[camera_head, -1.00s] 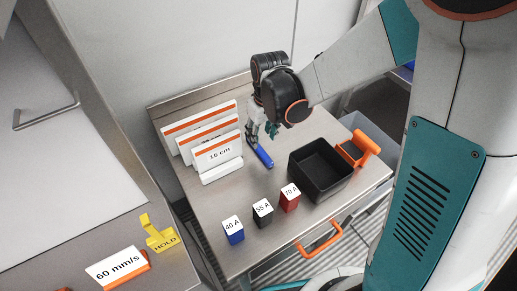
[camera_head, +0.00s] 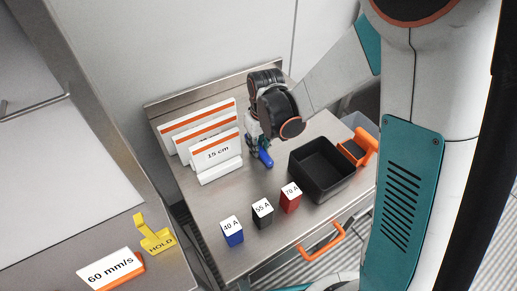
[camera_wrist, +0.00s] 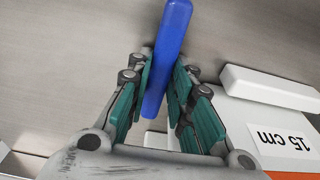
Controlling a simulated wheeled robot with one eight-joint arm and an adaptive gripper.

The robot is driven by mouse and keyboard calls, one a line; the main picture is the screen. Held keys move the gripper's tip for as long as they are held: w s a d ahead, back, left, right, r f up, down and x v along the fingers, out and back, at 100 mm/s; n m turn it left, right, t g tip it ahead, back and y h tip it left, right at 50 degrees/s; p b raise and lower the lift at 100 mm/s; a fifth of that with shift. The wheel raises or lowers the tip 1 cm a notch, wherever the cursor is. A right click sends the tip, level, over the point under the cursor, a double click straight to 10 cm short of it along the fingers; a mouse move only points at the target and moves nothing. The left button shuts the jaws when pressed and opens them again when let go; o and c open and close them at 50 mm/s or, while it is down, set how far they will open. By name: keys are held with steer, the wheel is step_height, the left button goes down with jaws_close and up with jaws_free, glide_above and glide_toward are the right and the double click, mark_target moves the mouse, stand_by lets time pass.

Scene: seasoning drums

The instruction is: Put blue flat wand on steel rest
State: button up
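The blue flat wand (camera_head: 266,159) lies on the steel worktop, between the white cards and the black bin. In the wrist view the wand (camera_wrist: 167,45) runs from the top edge down between the finger pads. My gripper (camera_head: 259,152) is low over the worktop at the wand's far end. In the wrist view my gripper (camera_wrist: 163,85) has its teal pads against both sides of the wand and looks shut on it. The wand shows no clear lift. I cannot make out a steel rest in either view.
White orange-striped cards, the front one "15 cm" (camera_head: 217,155), stand left of the gripper. A black bin (camera_head: 322,169) is at right, beside an orange-handled item (camera_head: 359,150). Blue (camera_head: 232,231), black (camera_head: 262,214) and red (camera_head: 290,199) labelled blocks stand in front. A yellow HOLD sign (camera_head: 154,238) is at left.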

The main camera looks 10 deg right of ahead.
jaws_close()
step_height(320, 180, up, 20)
steer(key=p, duration=0.6)
steer(key=shift+d+p, duration=0.15)
steer(key=shift+p, duration=0.2)
